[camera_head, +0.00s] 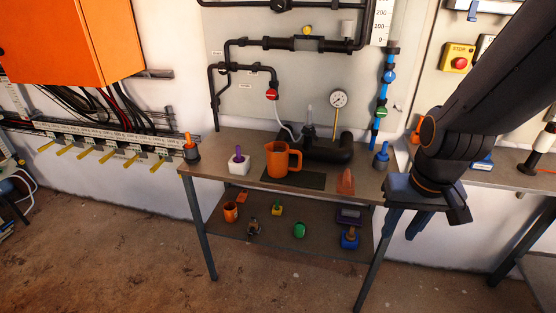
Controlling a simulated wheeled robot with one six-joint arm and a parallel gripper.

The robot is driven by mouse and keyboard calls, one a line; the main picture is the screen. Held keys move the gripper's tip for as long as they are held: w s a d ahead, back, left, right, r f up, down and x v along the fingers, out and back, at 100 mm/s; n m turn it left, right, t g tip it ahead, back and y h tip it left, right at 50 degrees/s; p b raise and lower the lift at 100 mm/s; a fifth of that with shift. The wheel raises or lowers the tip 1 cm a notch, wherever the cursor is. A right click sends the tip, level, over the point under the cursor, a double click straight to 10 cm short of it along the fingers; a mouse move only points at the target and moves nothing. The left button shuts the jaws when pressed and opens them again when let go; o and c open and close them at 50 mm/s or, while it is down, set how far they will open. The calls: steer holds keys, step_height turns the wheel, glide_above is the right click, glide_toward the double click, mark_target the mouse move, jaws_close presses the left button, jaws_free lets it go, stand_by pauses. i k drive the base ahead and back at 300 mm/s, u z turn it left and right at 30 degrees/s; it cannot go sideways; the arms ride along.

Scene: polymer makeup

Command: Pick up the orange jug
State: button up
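The orange jug (277,163) stands upright on the tabletop, near the middle, at the back edge of a dark mat (300,181). Its handle is on its right side. My gripper (438,216) hangs at the right, over the table's right front corner, well to the right of the jug and apart from it. Its two fingers point down and are spread, with nothing visible between them.
On the table (216,166), a white block with a purple piece (239,162) stands left of the jug, and an orange cone-like piece (346,183) stands right. A black pipe fitting (328,151) is behind. The lower shelf (325,215) holds several small objects.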

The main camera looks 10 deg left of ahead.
mark_target(285, 161)
steer(key=k, duration=1.2)
steer(key=u, duration=0.55)
steer(key=i, duration=0.5)
steer(key=u, duration=0.75)
steer(key=i, duration=1.45)
steer(key=z, duration=0.85)
steer(key=i, duration=0.65)
steer(key=z, duration=0.65)
